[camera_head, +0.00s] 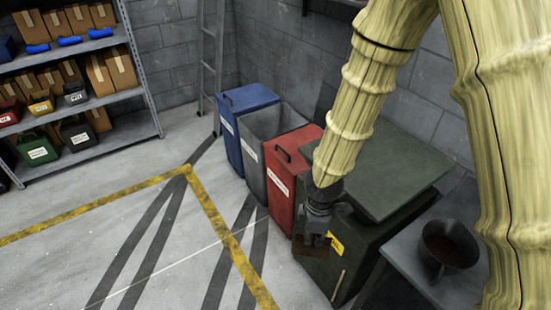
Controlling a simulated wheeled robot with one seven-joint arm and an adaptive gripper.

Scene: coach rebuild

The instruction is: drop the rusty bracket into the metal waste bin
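My gripper (316,238) hangs at the end of my arm, in front of the dark green bin and just right of the red bin's front. A brown, rusty-looking piece, seemingly the rusty bracket (309,249), is at its fingertips, and the gripper looks shut on it. The fingers are small and dark here, so the exact grip is hard to see. A grey bin (252,160) with an open top stands between the blue and red bins, left of and behind my gripper. It looks like the metal waste bin; its label is too small to read.
A lidded blue bin (232,121) and a lidded red bin (284,186) flank the grey one. A dark green bin (350,255) with a yellow label is below my arm. A dark funnel-shaped bowl (449,246) stands at right. Shelves (85,103) are at left; the yellow-lined floor is clear.

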